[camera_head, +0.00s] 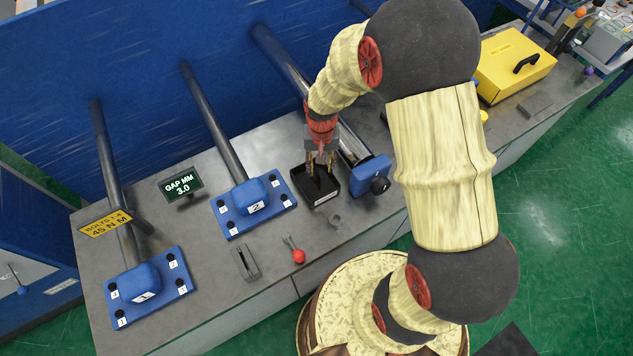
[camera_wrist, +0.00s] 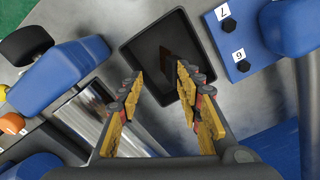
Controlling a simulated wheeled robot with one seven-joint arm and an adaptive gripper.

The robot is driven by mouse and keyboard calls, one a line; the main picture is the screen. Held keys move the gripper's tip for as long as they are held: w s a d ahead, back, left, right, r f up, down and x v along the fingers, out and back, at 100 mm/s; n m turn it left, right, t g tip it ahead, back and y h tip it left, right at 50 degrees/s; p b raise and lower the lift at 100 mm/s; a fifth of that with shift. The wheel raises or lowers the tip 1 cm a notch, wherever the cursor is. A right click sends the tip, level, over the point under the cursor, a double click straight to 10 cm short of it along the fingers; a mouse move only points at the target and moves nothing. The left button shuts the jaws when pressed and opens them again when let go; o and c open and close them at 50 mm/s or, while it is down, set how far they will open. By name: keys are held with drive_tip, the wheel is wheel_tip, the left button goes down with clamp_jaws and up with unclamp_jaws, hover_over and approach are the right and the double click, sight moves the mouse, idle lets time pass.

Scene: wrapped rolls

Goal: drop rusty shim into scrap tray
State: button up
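The scrap tray is a black open box (camera_head: 327,199) on the grey bench, between the second blue block and the blue clamp at right. My gripper (camera_head: 320,168) points down over it. In the wrist view my gripper (camera_wrist: 160,80) has its yellow fingers apart, with a clear gap between them. The tray (camera_wrist: 128,50) lies beyond the fingertips. A thin dark brown piece, looking like the rusty shim (camera_wrist: 168,58), shows against the tray's inside near the right finger. It looks separate from the left finger; whether it touches the right finger or the tray floor is unclear.
Blue blocks on plates (camera_head: 255,203) (camera_head: 147,287) and a blue clamp (camera_head: 368,177) stand along the bench. A display (camera_head: 181,184) reads GAP MM 3.0. A slotted grey holder (camera_head: 245,263) and red-knobbed tool (camera_head: 298,256) lie in front. A yellow case (camera_head: 510,65) stands farther right.

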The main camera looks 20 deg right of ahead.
wheel_tip(320, 180, up, 12)
idle(0.7)
idle(0.4)
drive_tip(key=s+r+n+t+b, duration=0.2)
drive_tip(key=s+r+b, duration=0.2)
drive_tip(key=s, duration=0.5)
drive_tip(key=s+r+n+t+b, duration=0.1)
drive_tip(key=s+r+t+b, duration=0.2)
drive_tip(key=s, duration=0.6)
wheel_tip(320, 180, up, 4)
drive_tip(key=shift+s+f+n+t+b, duration=0.15)
drive_tip(key=shift+s+n+t+b, duration=0.2)
drive_tip(key=shift+b, duration=0.9)
